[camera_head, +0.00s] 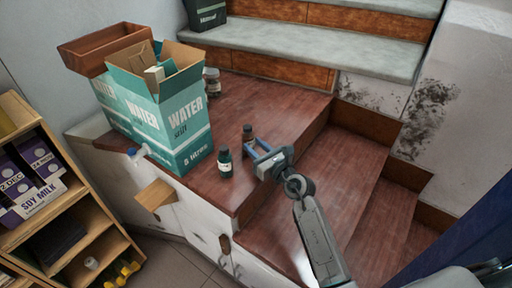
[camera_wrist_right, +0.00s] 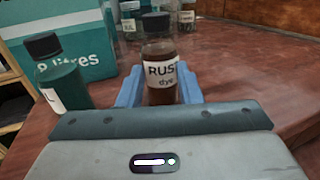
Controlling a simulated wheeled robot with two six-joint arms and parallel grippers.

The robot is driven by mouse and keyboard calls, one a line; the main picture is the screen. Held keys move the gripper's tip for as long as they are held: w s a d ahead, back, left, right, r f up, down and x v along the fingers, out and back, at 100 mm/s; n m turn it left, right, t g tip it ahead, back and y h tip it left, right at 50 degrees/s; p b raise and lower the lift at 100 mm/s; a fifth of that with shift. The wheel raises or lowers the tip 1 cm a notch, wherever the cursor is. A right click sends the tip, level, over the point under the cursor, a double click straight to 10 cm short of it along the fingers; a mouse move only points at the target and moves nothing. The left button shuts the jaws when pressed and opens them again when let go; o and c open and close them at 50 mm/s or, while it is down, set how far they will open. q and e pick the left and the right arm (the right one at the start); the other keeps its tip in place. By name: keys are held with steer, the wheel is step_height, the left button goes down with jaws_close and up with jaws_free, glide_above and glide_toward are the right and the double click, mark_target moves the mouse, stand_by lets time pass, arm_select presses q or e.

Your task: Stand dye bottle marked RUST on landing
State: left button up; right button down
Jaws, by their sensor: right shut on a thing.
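The dye bottle marked RUST (camera_wrist_right: 161,74) is a brown bottle with a black cap and a white label. It stands upright between the blue fingers of my right gripper (camera_wrist_right: 160,90), which is shut on it. In the head view the bottle (camera_head: 248,133) is at the right gripper's (camera_head: 258,149) tip, partly hidden by the fingers. It is over the landing (camera_head: 270,95), a red-brown wooden surface; I cannot tell whether its base touches the wood. My left gripper is not in view.
A dark green bottle (camera_head: 225,161) stands close by on the landing, left of the right gripper. Open teal WATER boxes (camera_head: 184,132) stand behind it at left. Jars (camera_head: 212,82) stand farther back. Steps go down at right (camera_head: 325,180) and up at the back (camera_head: 300,45).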

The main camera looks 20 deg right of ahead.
steer(key=c, duration=1)
jaws_free()
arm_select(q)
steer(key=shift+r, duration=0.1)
arm_select(e)
steer(key=shift+r, duration=0.1)
steer(key=shift+s+d, duration=0.1)
steer(key=shift+s, duration=0.15)
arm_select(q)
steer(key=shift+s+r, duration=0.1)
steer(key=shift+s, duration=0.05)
arm_select(e)
steer(key=v, duration=1.1)
steer(key=shift+s, duration=0.2)
